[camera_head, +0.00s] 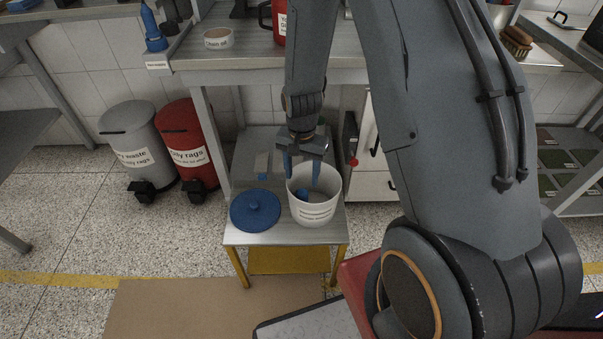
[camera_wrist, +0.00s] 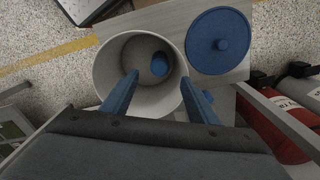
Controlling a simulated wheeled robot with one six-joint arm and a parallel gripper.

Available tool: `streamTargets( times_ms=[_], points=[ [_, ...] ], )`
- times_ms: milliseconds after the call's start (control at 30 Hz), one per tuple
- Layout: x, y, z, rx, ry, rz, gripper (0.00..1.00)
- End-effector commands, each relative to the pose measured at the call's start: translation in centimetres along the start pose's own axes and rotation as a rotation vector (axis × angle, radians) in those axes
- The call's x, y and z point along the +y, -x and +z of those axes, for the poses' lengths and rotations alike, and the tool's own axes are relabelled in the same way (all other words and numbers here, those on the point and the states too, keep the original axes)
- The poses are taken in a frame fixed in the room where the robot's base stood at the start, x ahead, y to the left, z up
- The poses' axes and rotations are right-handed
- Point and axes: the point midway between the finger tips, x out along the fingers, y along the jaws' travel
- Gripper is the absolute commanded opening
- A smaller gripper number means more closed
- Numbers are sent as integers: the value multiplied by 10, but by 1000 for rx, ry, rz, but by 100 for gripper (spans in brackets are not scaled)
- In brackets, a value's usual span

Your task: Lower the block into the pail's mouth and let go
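The white pail (camera_head: 315,211) stands upright on a small metal table, with black print on its side and its mouth uncovered. A small dark-blue block with a rounded outline (camera_head: 302,193) lies inside the pail; the wrist view shows it low inside, against the floor or wall (camera_wrist: 159,64). My gripper (camera_head: 302,181) points down over the pail's mouth. Its two blue fingers are spread apart, with nothing held between them. In the wrist view, clear gaps separate the fingers (camera_wrist: 159,78) from the block. How deep the fingertips reach is hard to tell.
A round blue lid with a knob (camera_head: 256,210) lies left of the pail on the small table (camera_head: 284,238). Grey (camera_head: 137,143) and red (camera_head: 186,145) bins stand left. A workbench (camera_head: 252,57) overhangs behind.

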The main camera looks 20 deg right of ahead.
Motion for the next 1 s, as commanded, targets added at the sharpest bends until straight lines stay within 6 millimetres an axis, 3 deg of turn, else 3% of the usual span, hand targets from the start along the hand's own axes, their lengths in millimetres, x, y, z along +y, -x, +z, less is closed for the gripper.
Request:
streamTargets(
  times_ms=[267,700,1000],
  points=[
    [0,4,0,1,0,-1,54],
    [-1,66,-1,2,0,-2,54],
    [0,78,0,0,0,0,54]
  ],
)
